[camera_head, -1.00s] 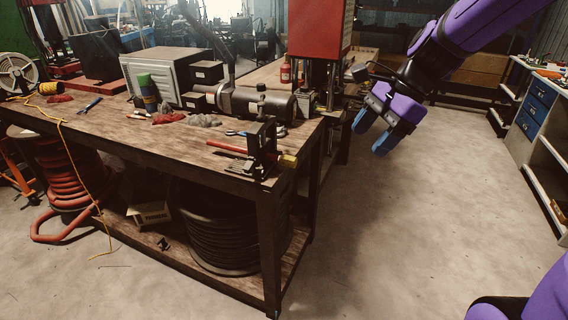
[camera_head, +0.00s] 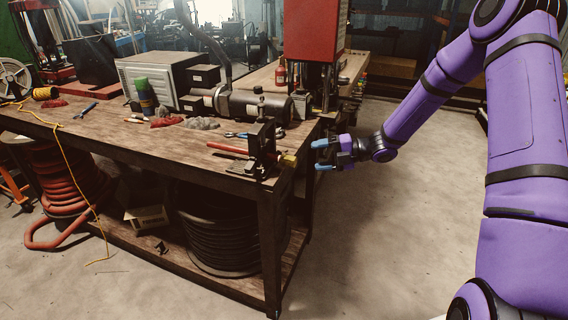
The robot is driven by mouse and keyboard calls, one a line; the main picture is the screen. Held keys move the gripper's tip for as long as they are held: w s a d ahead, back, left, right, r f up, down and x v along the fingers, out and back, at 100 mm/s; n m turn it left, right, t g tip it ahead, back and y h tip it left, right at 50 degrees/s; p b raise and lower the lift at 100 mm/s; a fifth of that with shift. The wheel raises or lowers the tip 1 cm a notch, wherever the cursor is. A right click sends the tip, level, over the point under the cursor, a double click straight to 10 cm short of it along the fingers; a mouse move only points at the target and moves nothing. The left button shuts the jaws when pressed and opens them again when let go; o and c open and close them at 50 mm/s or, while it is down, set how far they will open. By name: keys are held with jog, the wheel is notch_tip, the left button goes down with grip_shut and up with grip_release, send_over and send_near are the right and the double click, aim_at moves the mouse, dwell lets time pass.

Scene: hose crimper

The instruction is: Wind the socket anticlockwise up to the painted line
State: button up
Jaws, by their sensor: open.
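A small brass-coloured piece (camera_head: 288,160), which looks like the socket, sticks out to the right from a dark upright fixture (camera_head: 263,147) at the near right corner of the workbench. The painted line is too small to make out. My gripper (camera_head: 319,155) has blue fingertips, one above the other, pointing left at the brass piece. It is open and empty, at about the same height in the picture, with a small gap between the fingertips and the piece.
The wooden workbench (camera_head: 120,140) fills the left. A red rod (camera_head: 228,148) lies left of the fixture. A dark cylindrical motor (camera_head: 258,104) and a red machine (camera_head: 311,32) stand behind. The floor right of the bench is clear.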

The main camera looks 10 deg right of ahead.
aim_at(295, 162)
jog(key=w+d+f+m+t, duration=0.2)
jog(key=w+f+m+t, duration=0.3)
jog(key=f+m, duration=0.45)
jog(key=shift+m, duration=0.75)
jog(key=x, duration=0.3)
jog(key=r+x, duration=0.1)
jog(key=x, duration=0.6)
jog(key=shift+w+a+r, duration=0.1)
jog(key=shift+w+r, duration=0.2)
jog(key=shift+r, duration=0.05)
jog(key=c, duration=0.9)
